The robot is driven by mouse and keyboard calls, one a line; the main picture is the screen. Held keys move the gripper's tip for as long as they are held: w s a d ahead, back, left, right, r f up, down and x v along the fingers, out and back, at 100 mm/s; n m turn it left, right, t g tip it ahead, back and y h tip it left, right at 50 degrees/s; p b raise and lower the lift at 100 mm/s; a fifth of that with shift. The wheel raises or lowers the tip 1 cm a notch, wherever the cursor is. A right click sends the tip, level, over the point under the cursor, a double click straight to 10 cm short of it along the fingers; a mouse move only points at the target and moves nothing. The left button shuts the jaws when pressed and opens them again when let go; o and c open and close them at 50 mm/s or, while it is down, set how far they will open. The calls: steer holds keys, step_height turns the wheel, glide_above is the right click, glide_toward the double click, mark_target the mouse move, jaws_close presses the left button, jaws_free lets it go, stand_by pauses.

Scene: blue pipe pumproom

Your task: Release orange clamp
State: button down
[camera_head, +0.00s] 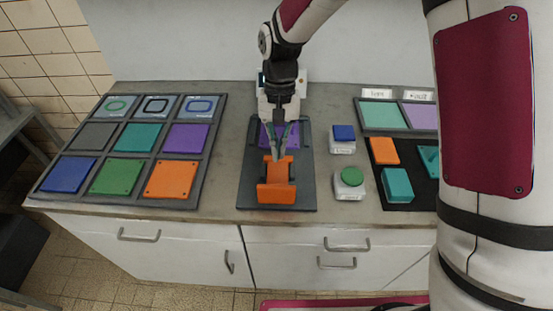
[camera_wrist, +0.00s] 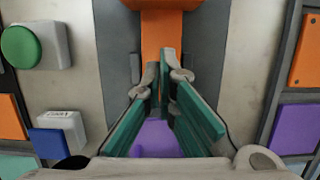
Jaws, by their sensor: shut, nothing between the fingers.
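The orange clamp (camera_head: 276,193) sits at the near end of a dark fixture plate (camera_head: 246,187) in the middle of the counter. It shows at the top of the wrist view (camera_wrist: 165,32), with a wide bar and a narrower strip running toward my fingers. My gripper (camera_head: 278,157) points down over the plate, at the far end of the clamp. Its green-padded fingers (camera_wrist: 163,62) are shut with nothing between them. Whether the fingertips touch the clamp I cannot tell. A purple block (camera_head: 294,135) lies on the plate behind the fingers, partly hidden by them.
A tile rack (camera_head: 120,150) with several coloured squares stands at left. A blue button (camera_head: 343,132) and a green button (camera_head: 352,177) are right of the plate. A black tray (camera_head: 405,163) with orange and teal pieces lies farther right, partly hidden by my arm.

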steer(key=v, duration=0.6)
steer(key=shift+w+r, duration=0.25)
steer(key=shift+r, duration=0.05)
steer(key=s+d+r+t, duration=0.4)
steer(key=s+d+r, duration=0.5)
steer(key=d+r, duration=0.3)
steer(key=s+d+r+t, duration=0.1)
steer(key=s+d+t, duration=0.2)
steer(key=s+d, duration=0.4)
steer(key=s, duration=0.6)
steer(key=shift+r+t, duration=0.25)
steer(key=shift+t, duration=0.05)
